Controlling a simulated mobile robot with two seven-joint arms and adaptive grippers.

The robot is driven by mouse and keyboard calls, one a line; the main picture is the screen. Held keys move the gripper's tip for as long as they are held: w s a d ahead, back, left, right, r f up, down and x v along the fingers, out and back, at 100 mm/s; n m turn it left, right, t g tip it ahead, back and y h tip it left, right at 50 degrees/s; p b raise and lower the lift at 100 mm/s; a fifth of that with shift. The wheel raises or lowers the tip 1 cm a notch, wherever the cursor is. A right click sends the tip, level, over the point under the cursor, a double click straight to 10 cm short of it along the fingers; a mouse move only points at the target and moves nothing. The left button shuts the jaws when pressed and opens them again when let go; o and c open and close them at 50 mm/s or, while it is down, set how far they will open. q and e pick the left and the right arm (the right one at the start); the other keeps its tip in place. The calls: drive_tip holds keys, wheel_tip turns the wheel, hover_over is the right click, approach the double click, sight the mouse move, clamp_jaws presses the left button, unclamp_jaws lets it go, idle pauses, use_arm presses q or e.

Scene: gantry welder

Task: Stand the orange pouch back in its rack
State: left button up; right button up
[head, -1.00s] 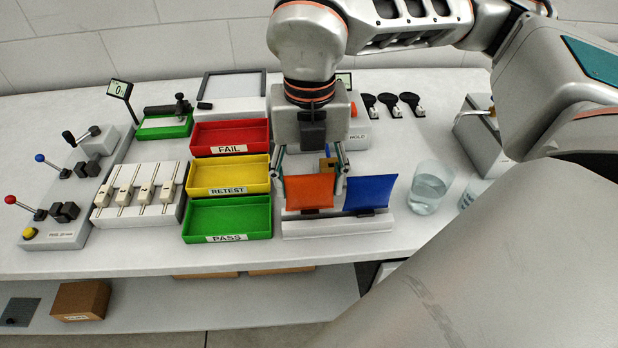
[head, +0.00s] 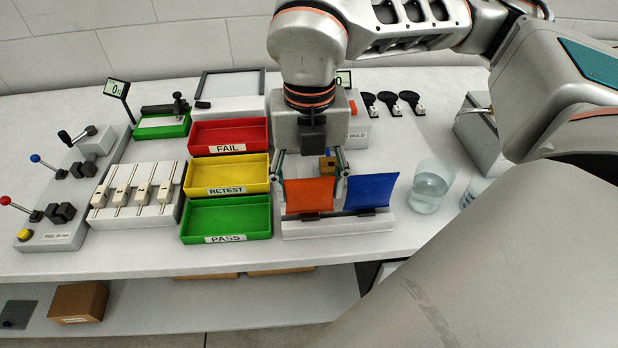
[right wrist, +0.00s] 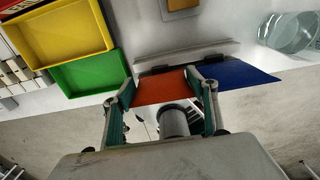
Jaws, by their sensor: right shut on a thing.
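The orange pouch (head: 309,196) is upright at the left part of the pale rack (head: 338,229), its lower edge at a dark holder there. I cannot tell how deep it sits. My right gripper (head: 311,187) is shut on the orange pouch, with one finger at each side edge. The right wrist view shows the pouch (right wrist: 160,88) between the fingers (right wrist: 162,100), with the rack (right wrist: 190,54) just beyond. The blue pouch (head: 371,192) stands in the right part of the rack, beside the right finger. My left gripper is not in view.
Green PASS (head: 227,239), yellow RETEST (head: 239,190) and red FAIL (head: 228,148) trays stand left of the rack. A glass (head: 430,188) stands close to its right. A small brown block (head: 327,165) is behind the pouches. The table's front edge is near the rack.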

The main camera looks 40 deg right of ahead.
drive_tip(key=o, duration=1.4)
drive_tip(key=shift+r, duration=0.1)
wheel_tip(320, 180, up, 12)
drive_tip(key=shift+f, duration=0.1)
